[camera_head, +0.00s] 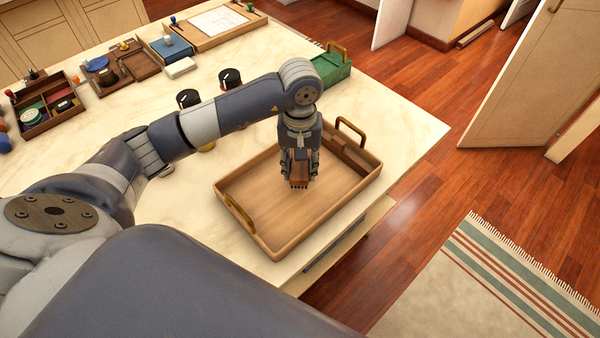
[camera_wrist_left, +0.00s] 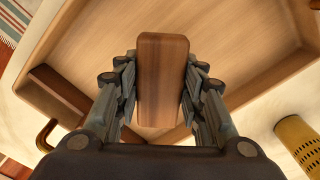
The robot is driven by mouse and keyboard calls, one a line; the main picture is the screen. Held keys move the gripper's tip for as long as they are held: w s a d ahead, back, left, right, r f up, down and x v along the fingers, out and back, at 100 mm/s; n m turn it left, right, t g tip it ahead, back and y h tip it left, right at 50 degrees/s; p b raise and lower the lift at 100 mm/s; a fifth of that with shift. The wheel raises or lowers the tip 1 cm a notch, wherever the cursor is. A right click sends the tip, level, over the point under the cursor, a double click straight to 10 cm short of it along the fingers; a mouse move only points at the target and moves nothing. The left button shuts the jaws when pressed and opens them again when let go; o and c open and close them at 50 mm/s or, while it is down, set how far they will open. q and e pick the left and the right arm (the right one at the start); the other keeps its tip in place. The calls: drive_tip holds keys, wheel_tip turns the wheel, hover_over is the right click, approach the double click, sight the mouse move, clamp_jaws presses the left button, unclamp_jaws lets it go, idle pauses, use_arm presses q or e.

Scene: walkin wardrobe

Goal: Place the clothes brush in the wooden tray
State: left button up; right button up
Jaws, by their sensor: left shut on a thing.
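The clothes brush (camera_head: 299,174) has a brown wooden back and dark bristles pointing down. My left gripper (camera_head: 300,165) is shut on it and holds it over the wooden tray (camera_head: 240,184). The brush (camera_wrist_left: 162,80) fills the middle of the left wrist view, between the two fingers of the left gripper (camera_wrist_left: 160,88). The tray has low walls and brass handles, and its floor (camera_wrist_left: 235,40) shows around the brush. I cannot tell whether the bristles touch the tray floor. The right gripper is not in view.
A dark wooden piece (camera_head: 348,156) lies inside the tray along its right wall. A green box (camera_head: 332,68) stands behind the tray. Two dark-topped jars (camera_head: 230,79) stand behind my left arm. Sorting trays (camera_head: 45,108) are at the left. The counter right of the green box is bare.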

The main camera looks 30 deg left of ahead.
use_arm(q)
wheel_tip(320, 180, down, 4)
drive_tip(key=shift+r+p, duration=0.1)
drive_tip(key=shift+p, duration=0.25)
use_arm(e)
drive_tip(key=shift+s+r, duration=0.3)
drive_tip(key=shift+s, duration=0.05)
use_arm(q)
drive_tip(key=shift+f+b, duration=0.2)
drive_tip(key=shift+b, duration=0.1)
drive_tip(key=o, duration=1)
drive_tip(key=shift+c, duration=0.2)
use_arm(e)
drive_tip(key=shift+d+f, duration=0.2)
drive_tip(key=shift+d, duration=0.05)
